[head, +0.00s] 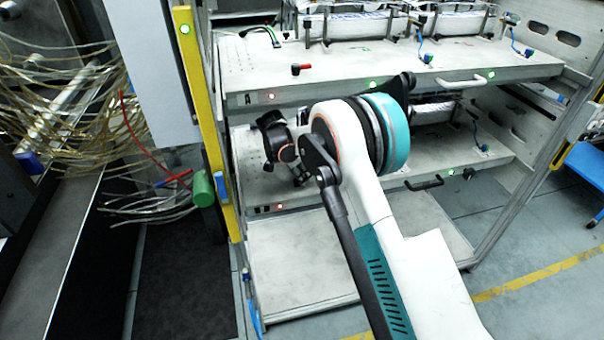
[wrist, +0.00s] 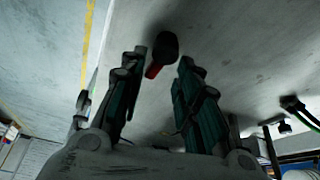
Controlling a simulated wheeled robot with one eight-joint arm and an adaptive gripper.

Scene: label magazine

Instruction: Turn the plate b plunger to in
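The plate b plunger (wrist: 165,48), a black knob with a red part, shows in the wrist view on the grey plate surface. In the head view it is hidden behind my arm and gripper. Plate b (head: 400,160) is the lower grey shelf. My gripper (wrist: 159,68) has its two fingers apart, with the knob showing in the gap near the fingertips. No contact is visible. In the head view my gripper (head: 300,178) is low over the left part of plate b, partly covered by my arm.
The upper plate (head: 390,62), marked A, overhangs the lower one and carries a similar red-and-black plunger (head: 301,69). A yellow post (head: 205,110) stands at the left. Hanging cables (wrist: 298,108) show at the right of the wrist view. A black handle (head: 425,184) projects from plate b's front.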

